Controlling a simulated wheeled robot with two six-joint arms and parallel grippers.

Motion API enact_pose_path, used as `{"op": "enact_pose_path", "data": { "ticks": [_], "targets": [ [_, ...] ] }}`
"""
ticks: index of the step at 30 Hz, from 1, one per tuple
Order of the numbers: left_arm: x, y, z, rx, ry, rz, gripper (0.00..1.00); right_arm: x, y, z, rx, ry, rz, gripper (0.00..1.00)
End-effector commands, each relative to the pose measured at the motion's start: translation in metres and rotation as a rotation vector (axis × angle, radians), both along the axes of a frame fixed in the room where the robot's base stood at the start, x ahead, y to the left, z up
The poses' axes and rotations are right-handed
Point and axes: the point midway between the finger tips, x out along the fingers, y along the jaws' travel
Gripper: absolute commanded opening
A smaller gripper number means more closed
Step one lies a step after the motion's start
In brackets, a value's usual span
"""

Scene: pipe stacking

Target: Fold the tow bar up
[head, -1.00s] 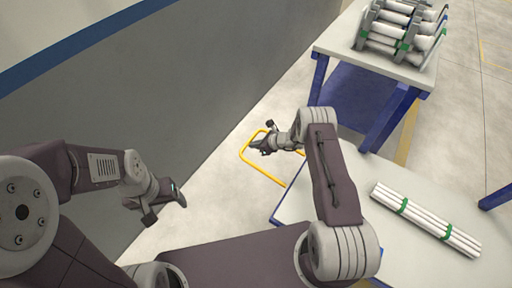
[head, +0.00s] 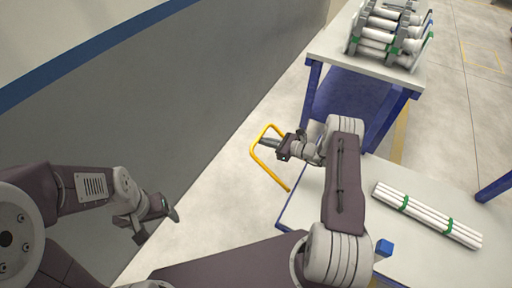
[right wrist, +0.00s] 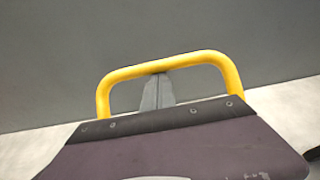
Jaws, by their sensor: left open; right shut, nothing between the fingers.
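The tow bar is a yellow U-shaped tube (head: 267,172) at the near cart's left end. It stands tilted outward from the cart. In the right wrist view its loop (right wrist: 160,66) spans the middle, with the crossbar on top. My right gripper (head: 265,142) is shut and empty, inside the loop. In the wrist view its fingertips (right wrist: 158,90) reach up to the crossbar and seem to touch it; the bar is not held between them. My left gripper (head: 172,211) is open and empty over the floor at the left, away from the bar.
The near cart (head: 305,206) carries a bundle of white pipes (head: 427,215) with green bands. A second blue-legged table (head: 330,45) behind holds a rack of pipes (head: 390,35). A grey wall (head: 150,120) runs along the left. Bare floor (head: 225,160) lies between wall and cart.

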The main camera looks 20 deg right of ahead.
Motion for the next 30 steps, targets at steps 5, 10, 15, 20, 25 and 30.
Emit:
{"op": "enact_pose_path", "data": {
  "ticks": [5, 10, 15, 20, 25, 30],
  "targets": [
    [0.0, 0.0, -0.003, 0.0, 0.0, 0.0, 0.78, -0.018, -0.019, 0.024, 0.119, -0.117, -0.005, 0.0],
    [0.0, 0.0, 0.0, 0.0, 0.0, 0.0, 0.78, -0.037, -0.038, 0.049, 0.2, -0.206, -0.003, 0.0],
    [0.0, 0.0, 0.007, 0.0, 0.0, 0.0, 0.78, -0.058, -0.059, 0.065, 0.199, -0.202, -0.004, 0.0],
    [0.0, 0.0, 0.012, 0.0, 0.0, 0.0, 0.78, -0.078, -0.079, 0.074, 0.198, -0.202, -0.005, 0.0],
    [0.0, 0.0, 0.014, 0.0, 0.0, 0.0, 0.78, -0.096, -0.096, 0.077, 0.197, -0.2, -0.003, 0.0],
    [0.0, 0.0, 0.014, 0.0, 0.0, 0.0, 0.78, -0.11, -0.109, 0.078, 0.199, -0.2, -0.002, 0.0]
  ]
}}
